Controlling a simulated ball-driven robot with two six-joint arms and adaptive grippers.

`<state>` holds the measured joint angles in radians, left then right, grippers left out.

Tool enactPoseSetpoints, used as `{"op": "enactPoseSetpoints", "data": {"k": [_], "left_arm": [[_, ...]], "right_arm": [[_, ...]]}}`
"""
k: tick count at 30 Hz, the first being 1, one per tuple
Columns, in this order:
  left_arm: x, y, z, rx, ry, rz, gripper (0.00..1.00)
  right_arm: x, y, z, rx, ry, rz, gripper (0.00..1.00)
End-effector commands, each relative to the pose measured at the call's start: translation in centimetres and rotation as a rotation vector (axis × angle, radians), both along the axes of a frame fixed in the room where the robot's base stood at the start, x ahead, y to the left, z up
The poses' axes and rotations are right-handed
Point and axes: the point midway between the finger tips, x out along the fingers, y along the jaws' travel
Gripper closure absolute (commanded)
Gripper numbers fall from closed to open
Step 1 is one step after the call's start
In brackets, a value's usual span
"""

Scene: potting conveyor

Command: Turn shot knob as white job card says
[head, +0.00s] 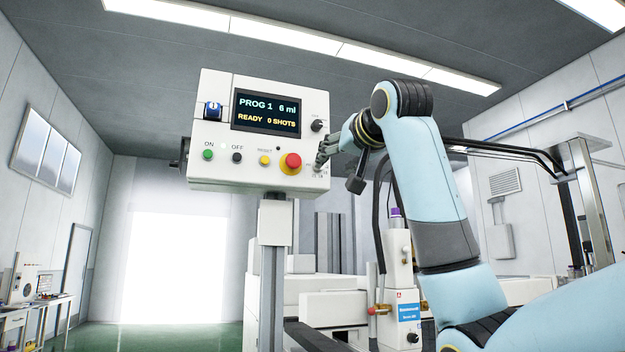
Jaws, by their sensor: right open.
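A white control box (225,160) stands on a post. Its display (266,113) reads "PROG 1 6 ml" and "READY 0 SHOTS". A small black knob (317,125) sits at the right of the display. I cannot read which knob is the shot knob. The white job card is not recognizable in this view. My left gripper is not in view.
The panel also has a red stop button (291,163), a yellow button (265,160), a black button (237,158), a green button (208,155) and a blue key switch (213,110). White machinery (335,305) stands behind the post (274,250). A bench (35,310) is far left.

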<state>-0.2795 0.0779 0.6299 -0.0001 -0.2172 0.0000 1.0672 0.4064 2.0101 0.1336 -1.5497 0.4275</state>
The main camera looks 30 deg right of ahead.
Motion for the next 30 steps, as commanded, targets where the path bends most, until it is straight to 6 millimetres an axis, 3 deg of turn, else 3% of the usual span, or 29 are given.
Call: {"op": "enactPoseSetpoints", "data": {"k": [1,5,10,14,21,25,30], "left_arm": [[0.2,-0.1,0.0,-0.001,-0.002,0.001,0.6],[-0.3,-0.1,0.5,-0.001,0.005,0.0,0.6],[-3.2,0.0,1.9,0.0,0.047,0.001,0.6],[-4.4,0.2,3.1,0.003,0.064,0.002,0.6],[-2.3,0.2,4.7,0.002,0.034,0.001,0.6],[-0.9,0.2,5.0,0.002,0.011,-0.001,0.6],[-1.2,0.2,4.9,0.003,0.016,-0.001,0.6]], "right_arm": [[-0.3,-0.3,1.4,0.006,-0.021,-0.003,0.52],[0.2,-0.6,2.6,0.015,-0.037,-0.006,0.52],[3.1,-1.3,2.7,0.015,-0.034,-0.005,0.52],[5.7,-1.9,2.7,0.015,-0.034,-0.005,0.52],[9.1,-2.8,2.5,0.014,-0.037,-0.006,0.52],[9.8,-2.9,2.4,0.012,-0.038,-0.005,0.52],[9.9,-2.9,2.2,0.012,-0.038,-0.005,0.52]]}}
